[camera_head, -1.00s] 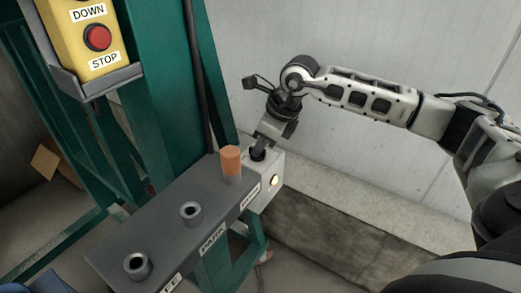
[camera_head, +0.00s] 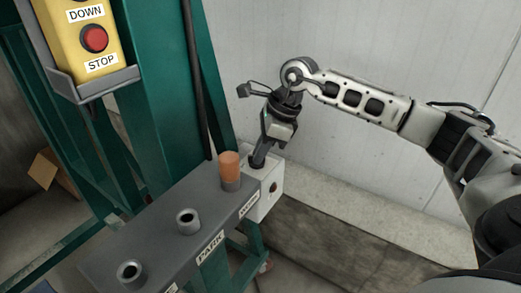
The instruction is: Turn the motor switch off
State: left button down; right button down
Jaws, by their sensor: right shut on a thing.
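The motor switch box (camera_head: 264,203) is a light grey box at the right end of the dark grey shelf. A round lamp (camera_head: 273,187) on its front face is dark. My right gripper (camera_head: 258,160) reaches down from above and is shut on the switch (camera_head: 255,167) on top of the box. The fingers hide most of the switch, so its exact position is hard to see. My left gripper is not in view.
An orange cylinder (camera_head: 229,164) stands in a holder right beside the box and gripper. The shelf (camera_head: 150,240) has two empty round holders. A yellow control box (camera_head: 95,35) with a red STOP button hangs on the green frame. A pale wall is behind.

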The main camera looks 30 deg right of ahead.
jog(key=shift+r, duration=0.1)
jog(key=c, duration=1.5)
grip_release()
jog(key=v, duration=1.6)
jog(key=shift+a, duration=0.1)
